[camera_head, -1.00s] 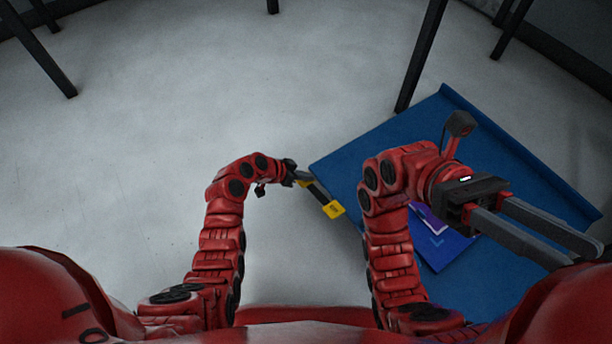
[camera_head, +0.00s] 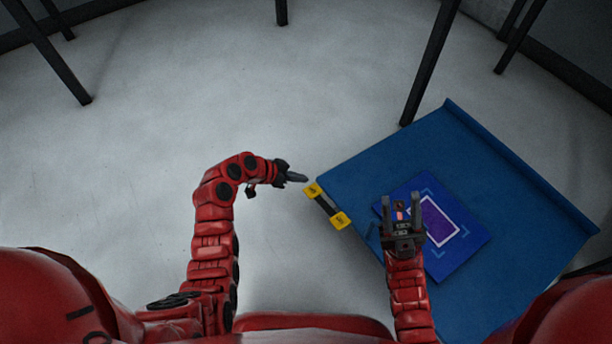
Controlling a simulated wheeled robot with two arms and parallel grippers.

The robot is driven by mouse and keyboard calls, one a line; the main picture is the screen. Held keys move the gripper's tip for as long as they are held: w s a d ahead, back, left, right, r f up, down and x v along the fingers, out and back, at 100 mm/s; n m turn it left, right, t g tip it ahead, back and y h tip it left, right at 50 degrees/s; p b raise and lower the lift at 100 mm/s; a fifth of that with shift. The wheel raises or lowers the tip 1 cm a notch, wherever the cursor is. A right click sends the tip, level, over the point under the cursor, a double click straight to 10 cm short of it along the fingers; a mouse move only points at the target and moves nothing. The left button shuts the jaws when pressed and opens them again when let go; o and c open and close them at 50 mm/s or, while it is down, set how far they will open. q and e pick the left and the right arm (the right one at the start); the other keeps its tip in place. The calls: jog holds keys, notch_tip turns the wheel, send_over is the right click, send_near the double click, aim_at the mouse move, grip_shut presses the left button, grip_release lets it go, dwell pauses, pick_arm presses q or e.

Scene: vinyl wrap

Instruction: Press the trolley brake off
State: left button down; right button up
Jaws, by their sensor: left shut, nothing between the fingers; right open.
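The blue trolley (camera_head: 500,180) stands at the right, its flat top seen from above. A black bar with two yellow end blocks, which looks like the brake pedal (camera_head: 327,207), sticks out from the trolley's left edge. My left gripper (camera_head: 298,177) is shut and empty, just to the upper left of the nearer yellow block, with a small gap seen between them. My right gripper (camera_head: 403,206) is open and empty, its fingers pointing up the picture over the trolley top.
A lighter blue panel (camera_head: 470,241) with a purple rectangle (camera_head: 441,219) lies on the trolley top, partly behind my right gripper. Dark posts (camera_head: 432,62) stand beyond the trolley. The grey floor at the left is clear.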

pick_arm(q)
jog(key=p+v, duration=0.1)
jog(key=v, duration=0.3)
jog(key=shift+w, duration=0.1)
jog(key=shift+a, duration=0.1)
dwell(0.3)
